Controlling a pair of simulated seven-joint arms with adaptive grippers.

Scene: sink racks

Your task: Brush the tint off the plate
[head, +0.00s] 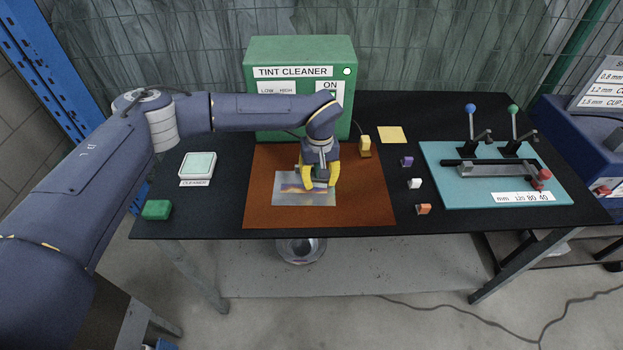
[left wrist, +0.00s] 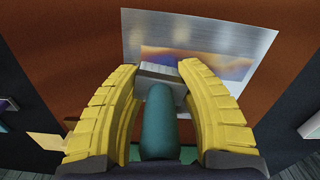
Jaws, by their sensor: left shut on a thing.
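The metal plate (head: 284,200) lies flat on the brown mat (head: 365,212), and it also shows in the left wrist view (left wrist: 150,24). An orange and purple tint (left wrist: 220,68) covers part of the plate; it also shows in the head view (head: 292,188). My left gripper (head: 320,184) has its yellow fingers shut on a brush (left wrist: 158,125) with a teal handle and a grey head. The brush head is over the plate's edge beside the tint; I cannot tell whether it touches. My right gripper is not in view.
The green tint cleaner box (head: 300,60) stands behind the mat. A cleaner pad (head: 198,165) and a green block (head: 156,210) lie left. Small coloured blocks, including a white one (head: 414,183), and a teal fixture board (head: 450,195) with levers are right.

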